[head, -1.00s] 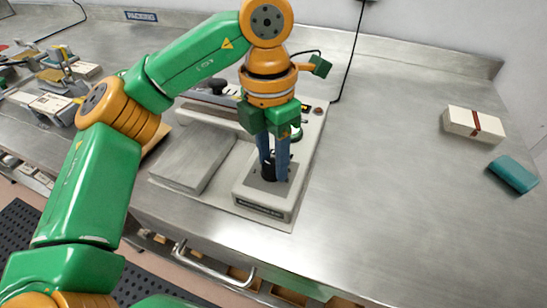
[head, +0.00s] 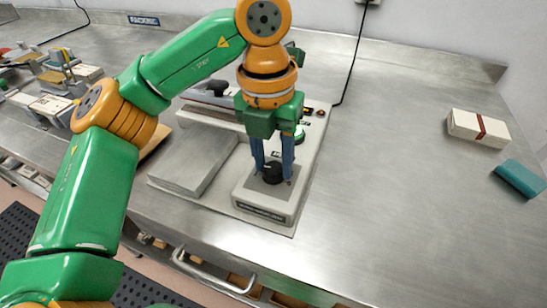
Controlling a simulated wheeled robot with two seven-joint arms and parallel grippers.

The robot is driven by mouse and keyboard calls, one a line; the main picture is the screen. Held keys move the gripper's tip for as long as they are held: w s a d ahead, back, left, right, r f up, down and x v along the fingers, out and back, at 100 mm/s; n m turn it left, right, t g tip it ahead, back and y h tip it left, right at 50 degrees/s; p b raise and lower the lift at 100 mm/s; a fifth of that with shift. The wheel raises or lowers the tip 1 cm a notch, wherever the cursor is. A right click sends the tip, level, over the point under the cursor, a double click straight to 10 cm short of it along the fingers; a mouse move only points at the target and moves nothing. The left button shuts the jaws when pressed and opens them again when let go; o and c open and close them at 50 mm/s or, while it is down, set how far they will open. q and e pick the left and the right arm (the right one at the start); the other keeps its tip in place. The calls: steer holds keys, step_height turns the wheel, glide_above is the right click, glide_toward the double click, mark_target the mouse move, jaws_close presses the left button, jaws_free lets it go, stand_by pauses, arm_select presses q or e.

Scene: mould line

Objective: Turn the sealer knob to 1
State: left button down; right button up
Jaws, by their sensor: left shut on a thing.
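The sealer (head: 312,160) is a pale grey machine on the steel bench, with a flat metal plate (head: 192,163) on its left. Its black sealer knob (head: 272,174) sits on the front control block, with a small light mark on it. My left gripper (head: 273,178) points down over the block, one blue finger on each side of the knob, shut on it. The fingers and wrist hide part of the sealer behind. The scale numbers around the knob are too small to read. My right gripper is not in view.
A green button (head: 299,134) and a red button (head: 320,112) are on the sealer's right side. A white box with a red band (head: 478,128) and a teal block (head: 520,178) lie at the right. The bench between is clear. Trays and parts crowd the far left.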

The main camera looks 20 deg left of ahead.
mark_target(271, 166)
arm_select(q)
steer(key=shift+f, duration=0.1)
steer(key=shift+c, duration=2.2)
jaws_free()
steer(key=shift+s, duration=0.1)
step_height(271, 166, up, 7)
steer(key=p, duration=0.2)
steer(key=shift+a+p, duration=0.15)
steer(key=shift+p, duration=0.2)
